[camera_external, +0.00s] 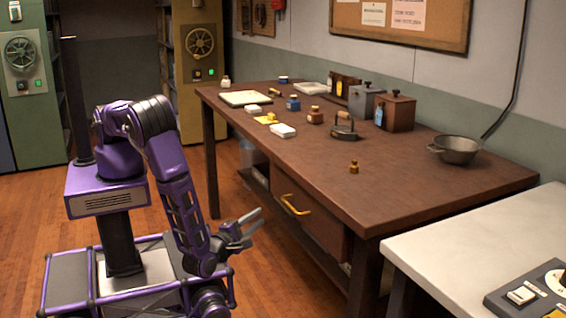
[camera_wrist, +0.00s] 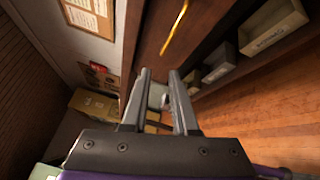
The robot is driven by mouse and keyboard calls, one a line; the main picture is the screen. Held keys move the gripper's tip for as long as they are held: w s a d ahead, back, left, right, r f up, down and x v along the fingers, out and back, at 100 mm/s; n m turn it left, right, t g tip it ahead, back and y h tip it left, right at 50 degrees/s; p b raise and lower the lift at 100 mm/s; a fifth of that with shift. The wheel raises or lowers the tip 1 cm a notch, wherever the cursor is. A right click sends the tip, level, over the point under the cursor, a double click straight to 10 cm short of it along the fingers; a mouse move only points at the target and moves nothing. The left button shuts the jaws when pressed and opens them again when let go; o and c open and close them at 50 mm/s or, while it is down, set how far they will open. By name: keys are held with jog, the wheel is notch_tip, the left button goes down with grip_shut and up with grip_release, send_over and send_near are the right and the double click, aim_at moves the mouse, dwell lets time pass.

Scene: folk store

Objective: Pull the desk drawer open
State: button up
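The desk (camera_external: 430,190) is a long brown table against the wall. Its drawer (camera_external: 312,215) sits under the top near the front end and looks closed. A yellow handle (camera_external: 294,206) is on the drawer front; the handle also shows at the top of the wrist view (camera_wrist: 175,28). My gripper (camera_external: 254,226) is open and empty, to the left of the handle and apart from it in the external view. In the wrist view my gripper's two fingers (camera_wrist: 162,75) are spread, with the handle beyond their tips.
Boxes (camera_wrist: 275,27) stand on the shelf under the desk. A flat iron (camera_external: 344,127), a metal bowl (camera_external: 457,149) and several small items stand on the desk top. A white table (camera_external: 470,245) is at the right front. Wooden floor (camera_external: 35,215) is clear at the left.

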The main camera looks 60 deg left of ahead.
aim_at(289, 204)
jog(key=s+d+f+m+t+h, duration=0.2)
jog(key=s+f+m+t, duration=0.1)
jog(key=f+m, duration=0.15)
jog(key=x, duration=1.1)
jog(key=r+x, duration=0.1)
jog(key=x, duration=0.5)
jog(key=shift+d, duration=0.2)
grip_shut()
dwell(0.6)
